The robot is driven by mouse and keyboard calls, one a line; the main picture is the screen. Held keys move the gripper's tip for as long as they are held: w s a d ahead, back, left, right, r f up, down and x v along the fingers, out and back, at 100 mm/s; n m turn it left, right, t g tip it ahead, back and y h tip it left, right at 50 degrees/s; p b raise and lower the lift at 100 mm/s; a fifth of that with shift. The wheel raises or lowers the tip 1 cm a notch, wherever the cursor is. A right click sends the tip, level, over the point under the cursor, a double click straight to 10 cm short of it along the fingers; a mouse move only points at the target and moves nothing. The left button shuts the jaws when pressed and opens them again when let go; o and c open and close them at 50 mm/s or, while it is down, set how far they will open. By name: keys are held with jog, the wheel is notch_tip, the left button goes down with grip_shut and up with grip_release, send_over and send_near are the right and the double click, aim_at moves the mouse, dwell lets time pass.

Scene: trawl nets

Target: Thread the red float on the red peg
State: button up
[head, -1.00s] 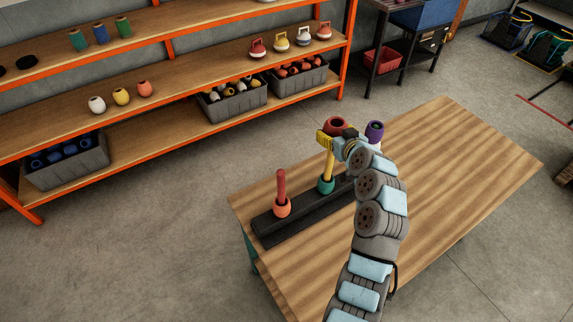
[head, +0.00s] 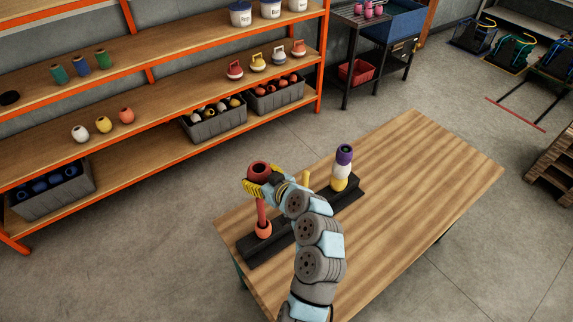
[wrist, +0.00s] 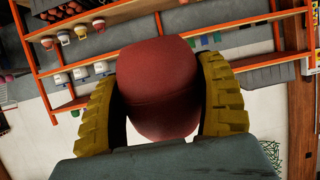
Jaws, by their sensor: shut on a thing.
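The dark red float (head: 259,169) is held by my gripper (head: 257,184) over the red peg (head: 261,211). In the wrist view the float (wrist: 160,85) sits between the two yellow fingers of my gripper (wrist: 160,100), one on each side. The float lines up with the peg's top in the head view, but the fingers cover the gap, so I cannot tell whether the peg tip is inside it. An orange-red float (head: 263,229) sits around the red peg's foot. The pegs stand on a dark base (head: 259,247).
The yellow peg (head: 306,180) shows partly behind my arm. The far peg carries a stack with a purple float (head: 344,153) on top. The wooden table (head: 420,185) is clear to the right. Shelves (head: 170,125) with floats and crates stand behind.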

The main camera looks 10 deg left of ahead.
jog(key=shift+s+a+r, duration=0.3)
jog(key=shift+s+r, duration=0.1)
jog(key=shift+s, duration=0.2)
jog(key=shift+f, duration=0.1)
jog(key=shift+f, duration=0.1)
send_over(262, 202)
jog(key=a, duration=0.1)
jog(key=shift+w+f, duration=0.2)
jog(key=shift+f, duration=0.95)
jog(key=shift+w+f, duration=0.2)
jog(key=shift+f, duration=0.9)
jog(key=shift+f+b, duration=3.05)
jog(key=shift+b, duration=0.75)
jog(key=o, duration=1.3)
jog(key=shift+c, duration=0.2)
